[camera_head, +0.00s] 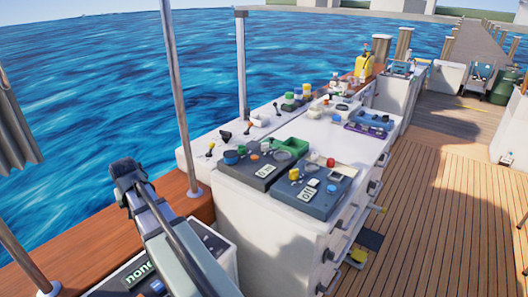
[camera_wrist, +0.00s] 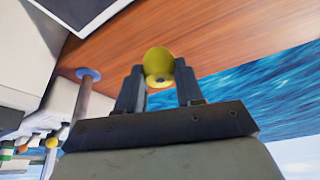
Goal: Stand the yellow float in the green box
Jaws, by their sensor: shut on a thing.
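In the wrist view, my gripper (camera_wrist: 160,88) is shut on the yellow float (camera_wrist: 159,62). The float is rounded, with a paler round end facing the camera, and it sticks out past the fingertips. In the head view my arm rises at the lower left; I cannot make out the float there. The green box (camera_head: 292,145) appears as a small, low, open green tray on the white counter (camera_head: 328,147), behind the dark instrument panels. The box is well to the right of the visible arm and apart from it. I cannot make it out in the wrist view.
Dark panels (camera_head: 256,172) and (camera_head: 318,192) with knobs and small coloured parts crowd the counter near the box. Metal posts (camera_head: 180,100) and (camera_head: 241,70) stand on the left side. A wooden rail (camera_wrist: 215,35) lies behind the float in the wrist view.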

